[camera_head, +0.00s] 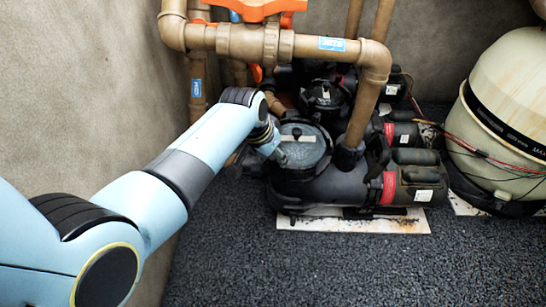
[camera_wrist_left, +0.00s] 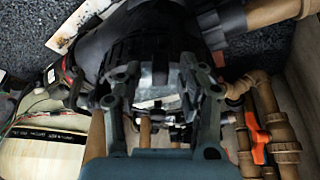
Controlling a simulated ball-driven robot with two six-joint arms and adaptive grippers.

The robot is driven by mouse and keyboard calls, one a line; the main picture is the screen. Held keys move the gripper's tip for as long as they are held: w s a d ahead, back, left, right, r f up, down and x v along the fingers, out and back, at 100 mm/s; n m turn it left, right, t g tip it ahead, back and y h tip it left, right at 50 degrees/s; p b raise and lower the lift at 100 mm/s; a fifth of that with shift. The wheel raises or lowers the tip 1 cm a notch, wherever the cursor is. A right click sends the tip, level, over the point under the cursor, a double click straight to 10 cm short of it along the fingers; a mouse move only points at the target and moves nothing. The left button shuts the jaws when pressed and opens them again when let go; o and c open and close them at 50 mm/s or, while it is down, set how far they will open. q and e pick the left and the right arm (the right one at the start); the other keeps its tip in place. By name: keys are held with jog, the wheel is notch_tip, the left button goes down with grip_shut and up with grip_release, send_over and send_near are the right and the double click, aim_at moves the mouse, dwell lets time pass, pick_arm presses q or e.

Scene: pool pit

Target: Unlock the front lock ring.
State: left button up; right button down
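The front pump (camera_head: 330,185) is black and sits nearest in the head view. Its round, greyish see-through lid (camera_head: 306,141) is on top, with the dark front lock ring (camera_head: 300,170) around it. My left gripper (camera_head: 279,155) is at the left edge of this ring, partly hidden by my wrist. In the left wrist view the left gripper (camera_wrist_left: 158,78) has its two fingers spread apart. The dark ring (camera_wrist_left: 150,45) lies just beyond the fingertips. Whether they touch it I cannot tell. My right gripper is not in view.
Brown pipes (camera_head: 240,42) with an orange valve handle (camera_head: 255,9) run above and behind the pump. A vertical pipe (camera_head: 366,100) rises just right of the lid. More pumps (camera_head: 325,95) stand behind. A beige tank (camera_head: 500,120) stands right. Gravel (camera_head: 300,265) in front is clear.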

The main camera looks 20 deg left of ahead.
pick_arm(q)
grip_shut()
dwell(0.6)
